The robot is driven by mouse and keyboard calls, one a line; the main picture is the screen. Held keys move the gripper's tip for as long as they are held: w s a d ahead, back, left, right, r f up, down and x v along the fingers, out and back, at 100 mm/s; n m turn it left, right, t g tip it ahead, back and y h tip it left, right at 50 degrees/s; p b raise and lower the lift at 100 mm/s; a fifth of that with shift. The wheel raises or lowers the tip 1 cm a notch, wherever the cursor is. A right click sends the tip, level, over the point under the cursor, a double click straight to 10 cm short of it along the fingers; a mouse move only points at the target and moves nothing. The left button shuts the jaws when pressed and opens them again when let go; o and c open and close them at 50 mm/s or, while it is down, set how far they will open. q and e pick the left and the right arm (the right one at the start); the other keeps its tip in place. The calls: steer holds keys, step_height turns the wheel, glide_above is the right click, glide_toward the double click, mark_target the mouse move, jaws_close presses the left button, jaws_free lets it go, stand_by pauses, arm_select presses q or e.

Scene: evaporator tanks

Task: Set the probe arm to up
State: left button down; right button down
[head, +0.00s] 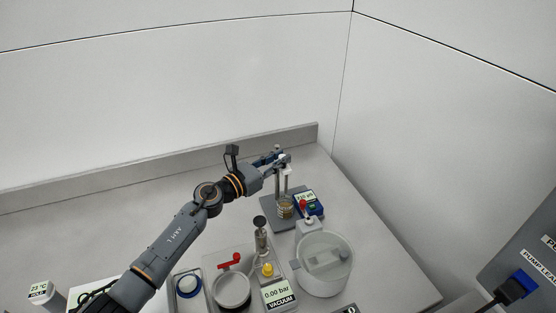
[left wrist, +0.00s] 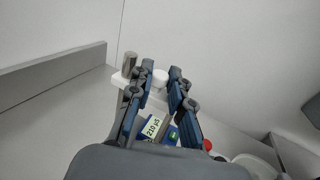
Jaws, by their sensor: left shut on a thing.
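The probe stand has a grey base plate (head: 270,217) with a metal post (head: 277,187) rising from it. The white probe arm (head: 287,171) is high on the post, above a small beaker (head: 286,211) with amber liquid. In the left wrist view the white probe arm (left wrist: 121,81) runs from beside the metal post top (left wrist: 128,64) in between my fingers. My left gripper (head: 284,158) is shut on the probe arm; its fingers (left wrist: 160,77) stand either side of it. Whether the probe tip is clear of the beaker I cannot tell. My right gripper is not in view.
A clear round vessel (head: 325,265), a vacuum gauge display (head: 280,294) and a red-handled valve (head: 230,261) stand nearer. The bench behind the arm is clear.

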arm_select(q)
steer(key=shift+w+r, duration=0.1)
steer(key=shift+r, duration=0.25)
steer(key=c, duration=1.5)
jaws_free()
steer(key=shift+f, duration=0.1)
steer(key=v, duration=1.2)
